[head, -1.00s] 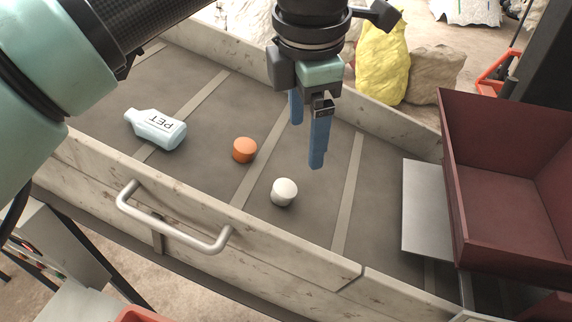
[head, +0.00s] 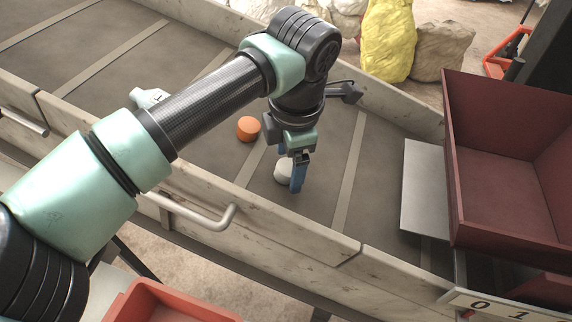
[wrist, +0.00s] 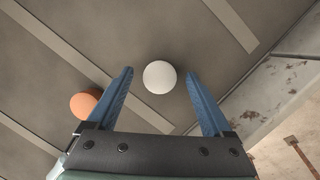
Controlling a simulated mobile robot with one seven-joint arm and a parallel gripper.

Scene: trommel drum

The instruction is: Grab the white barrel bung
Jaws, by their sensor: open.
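The white barrel bung (head: 282,170) stands on the grey belt, partly hidden behind my gripper in the head view. In the wrist view the white bung (wrist: 160,77) shows as a round white top, between and slightly beyond the two blue fingertips. My gripper (head: 296,184) is open, its blue fingers pointing down close to the bung. In the wrist view my gripper (wrist: 160,73) has a finger on each side of the bung, with a gap on both sides. I cannot tell whether the fingertips are down at the bung's height.
An orange bung (head: 248,128) stands on the belt to the left, also near the left finger in the wrist view (wrist: 84,105). A PET bottle (head: 148,97) is partly hidden by my arm. Side walls (head: 300,228) edge the belt. A dark red bin (head: 505,190) stands right.

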